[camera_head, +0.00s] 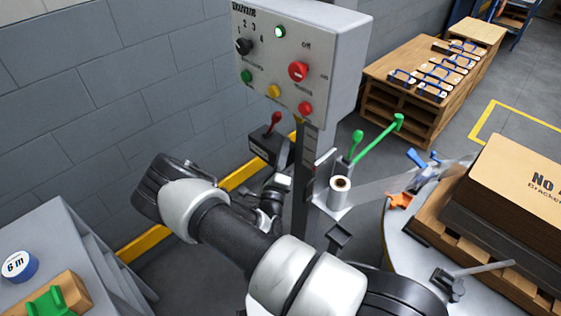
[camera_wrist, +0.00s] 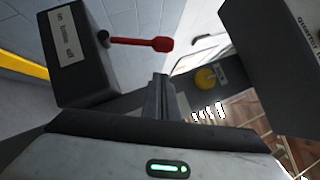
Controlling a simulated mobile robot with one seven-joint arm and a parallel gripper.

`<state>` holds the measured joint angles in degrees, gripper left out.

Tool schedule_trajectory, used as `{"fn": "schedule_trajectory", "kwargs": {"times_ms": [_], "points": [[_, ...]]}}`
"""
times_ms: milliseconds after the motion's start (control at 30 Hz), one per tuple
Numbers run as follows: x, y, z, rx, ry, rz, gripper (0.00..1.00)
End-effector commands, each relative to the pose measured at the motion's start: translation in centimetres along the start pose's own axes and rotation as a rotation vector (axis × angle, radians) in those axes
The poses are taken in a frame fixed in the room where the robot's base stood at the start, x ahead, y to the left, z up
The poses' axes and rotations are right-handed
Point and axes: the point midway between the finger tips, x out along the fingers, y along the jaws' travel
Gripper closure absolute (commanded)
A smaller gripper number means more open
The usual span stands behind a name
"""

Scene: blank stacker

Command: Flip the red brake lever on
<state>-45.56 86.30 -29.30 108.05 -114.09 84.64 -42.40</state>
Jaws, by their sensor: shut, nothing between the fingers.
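The red brake lever (camera_head: 273,121) sticks up from a dark box (camera_head: 264,146) beside the grey post, its red knob leaning slightly right. In the wrist view the red lever (camera_wrist: 150,44) points right from the box (camera_wrist: 88,75), whose pale label reads on, brake, off. My gripper's narrow fingers (camera_wrist: 160,80) are shut and empty, below and just right of the red knob, with a gap between. In the head view my wrist and gripper area is below the box, partly hidden by my arm, and the fingertips are hard to make out.
A grey control panel (camera_head: 290,55) with knobs and buttons stands on the post (camera_head: 303,180) above the lever. Green levers (camera_head: 380,138) and a paper roll (camera_head: 341,184) are to the right. A yellow rail (camera_head: 146,241) runs along the wall. A wrapped carton (camera_head: 520,170) sits at the right.

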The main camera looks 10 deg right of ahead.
Motion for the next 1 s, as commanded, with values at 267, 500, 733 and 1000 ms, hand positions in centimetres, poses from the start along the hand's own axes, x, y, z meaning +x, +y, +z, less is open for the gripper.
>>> {"fn": "schedule_trajectory", "kwargs": {"times_ms": [267, 500, 733, 1000], "points": [[3.6, 0.0, 2.1, 0.004, 0.002, -0.001, 1.0], [4.3, -0.1, 2.8, 0.0, 0.002, 0.0, 1.0], [4.3, -0.1, 2.8, 0.0, 0.002, 0.0, 1.0], [4.6, -0.4, 3.3, -0.027, 0.0, 0.02, 1.0]]}}
